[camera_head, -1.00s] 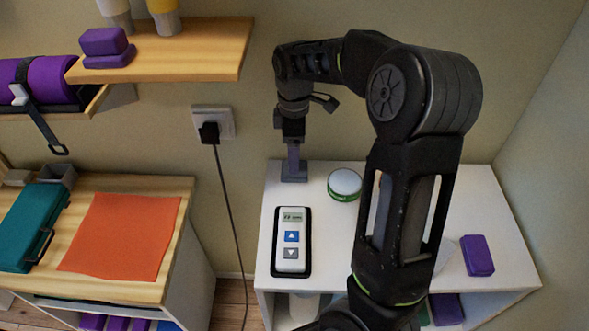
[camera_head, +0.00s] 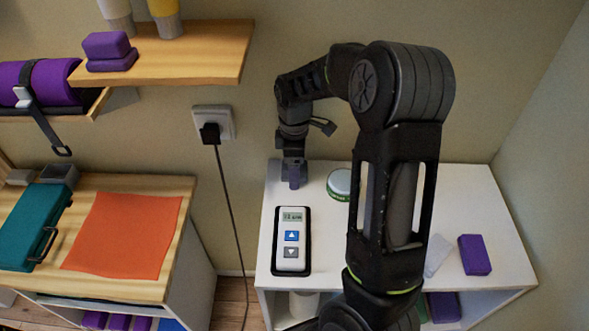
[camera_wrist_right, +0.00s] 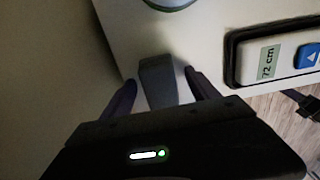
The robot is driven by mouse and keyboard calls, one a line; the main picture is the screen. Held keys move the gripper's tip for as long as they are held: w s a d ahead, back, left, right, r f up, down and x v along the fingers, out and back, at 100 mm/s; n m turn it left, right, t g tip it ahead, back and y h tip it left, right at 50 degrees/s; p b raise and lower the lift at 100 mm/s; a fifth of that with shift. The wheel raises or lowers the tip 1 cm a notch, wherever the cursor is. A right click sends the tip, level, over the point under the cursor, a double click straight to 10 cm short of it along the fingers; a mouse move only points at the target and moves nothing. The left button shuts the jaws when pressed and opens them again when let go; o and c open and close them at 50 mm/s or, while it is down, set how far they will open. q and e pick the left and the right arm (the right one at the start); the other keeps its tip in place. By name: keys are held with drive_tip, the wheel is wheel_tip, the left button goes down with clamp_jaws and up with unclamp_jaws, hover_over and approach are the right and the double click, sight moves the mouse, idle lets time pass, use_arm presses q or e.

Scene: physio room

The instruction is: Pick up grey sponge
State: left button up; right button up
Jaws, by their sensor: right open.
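The grey sponge (camera_wrist_right: 158,82) is a small dark grey block on the white cabinet top, near its edge. In the right wrist view it stands between the two fingers of my right gripper (camera_wrist_right: 162,92), with a visible gap at the right finger. My right gripper is open and reaches down over the sponge; it also shows in the head view (camera_head: 293,180) at the back left of the white top. There the gripper largely hides the sponge. Whether the fingers touch it is unclear. My left gripper is not in view.
On the white top (camera_head: 335,235) are a white-and-green round tub (camera_head: 340,183), a control handset (camera_head: 292,240) in a black holder, and a purple block (camera_head: 475,254). A wall socket (camera_head: 213,123) with a cable is left. A wooden shelf (camera_head: 205,50) juts out above left.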

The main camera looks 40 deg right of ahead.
idle(0.4)
drive_tip(key=c, duration=1.5)
drive_tip(key=shift+o, duration=0.2)
drive_tip(key=shift+r, duration=0.15)
wheel_tip(320, 180, up, 10)
drive_tip(key=shift+f+b, duration=0.1)
drive_tip(key=shift+b, duration=0.5)
drive_tip(key=o, duration=0.8)
drive_tip(key=c, duration=0.6)
